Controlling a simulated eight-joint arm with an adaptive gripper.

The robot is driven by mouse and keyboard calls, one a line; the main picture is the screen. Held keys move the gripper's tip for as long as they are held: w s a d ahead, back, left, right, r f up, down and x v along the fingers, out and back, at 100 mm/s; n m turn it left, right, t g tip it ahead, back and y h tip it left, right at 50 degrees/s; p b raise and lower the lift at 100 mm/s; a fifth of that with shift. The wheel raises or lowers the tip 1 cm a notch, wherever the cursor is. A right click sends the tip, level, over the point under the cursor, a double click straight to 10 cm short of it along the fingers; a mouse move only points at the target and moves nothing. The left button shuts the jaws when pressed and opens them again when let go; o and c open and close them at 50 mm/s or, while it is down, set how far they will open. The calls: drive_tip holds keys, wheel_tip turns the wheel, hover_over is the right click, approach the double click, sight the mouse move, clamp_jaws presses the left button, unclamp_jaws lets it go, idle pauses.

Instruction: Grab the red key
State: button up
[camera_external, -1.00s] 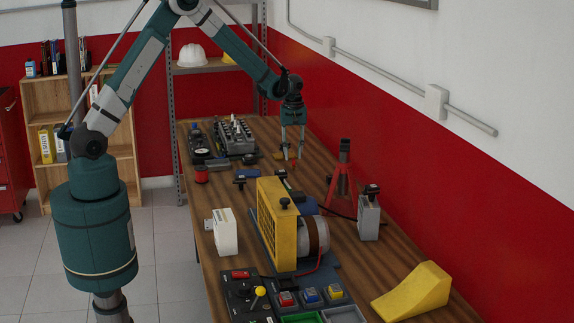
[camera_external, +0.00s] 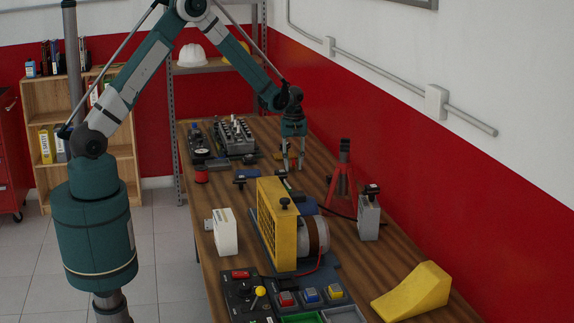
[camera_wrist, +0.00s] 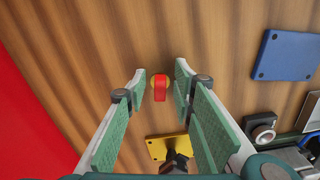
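The red key (camera_wrist: 160,89) stands out against the wooden table in the wrist view, with a round yellowish part (camera_wrist: 154,79) around or beneath its far end. My gripper (camera_wrist: 160,84) is open, with one green-padded finger on each side of the key and visible gaps to both. In the external view, my gripper (camera_external: 293,167) points down close to the tabletop near the middle of the table. The key cannot be made out clearly there; the fingers seem to hide it.
A yellow plate (camera_wrist: 157,149) with a dark knob lies near the gripper's base in the wrist view. A blue plate (camera_wrist: 287,55) lies to the right. A red jack stand (camera_external: 342,185) and a yellow-framed motor unit (camera_external: 277,225) stand nearby on the table.

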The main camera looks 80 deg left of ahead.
drive_tip(key=shift+c, duration=0.7)
drive_tip(key=c, duration=0.5)
drive_tip(key=shift+r, duration=4.95)
